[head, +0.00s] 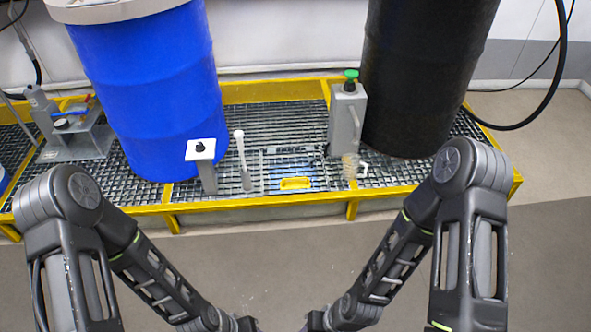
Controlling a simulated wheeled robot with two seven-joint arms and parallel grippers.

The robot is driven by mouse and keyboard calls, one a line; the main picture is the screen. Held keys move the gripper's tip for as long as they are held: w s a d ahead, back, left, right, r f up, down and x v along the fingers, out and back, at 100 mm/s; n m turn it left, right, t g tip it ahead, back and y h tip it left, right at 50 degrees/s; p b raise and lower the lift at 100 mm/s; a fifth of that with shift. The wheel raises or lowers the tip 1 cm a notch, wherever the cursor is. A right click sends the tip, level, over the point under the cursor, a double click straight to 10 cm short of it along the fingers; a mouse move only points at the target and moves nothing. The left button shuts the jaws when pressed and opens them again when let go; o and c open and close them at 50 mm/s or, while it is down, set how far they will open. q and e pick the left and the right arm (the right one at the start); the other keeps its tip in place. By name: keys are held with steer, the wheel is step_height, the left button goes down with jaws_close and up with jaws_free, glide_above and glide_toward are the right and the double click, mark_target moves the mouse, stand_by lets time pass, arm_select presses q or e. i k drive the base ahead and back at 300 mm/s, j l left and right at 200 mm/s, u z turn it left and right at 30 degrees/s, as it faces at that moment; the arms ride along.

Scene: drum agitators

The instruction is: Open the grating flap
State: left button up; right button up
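The grating flap (270,177) is a small framed panel in the grating between the two drums. It appears to lie flat, level with the grating around it. A yellow handle or plate (295,183) sits at its front edge, with a bluish patch behind it. My two forearms angle down to the bottom middle of the head view. Both grippers are below the picture edge, so their fingers are hidden. The visible parts of both arms are in front of the platform and apart from the flap.
A blue drum (150,85) stands left of the flap and a black drum (425,70) right. A grey post (203,165) and a white-topped lever (241,155) stand left of it. A grey canister (346,118) and a brush (350,166) are right. A yellow frame edges the platform (260,202).

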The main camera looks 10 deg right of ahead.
mark_target(304, 182)
steer(key=i+l, duration=2.1)
steer(key=i, duration=0.15)
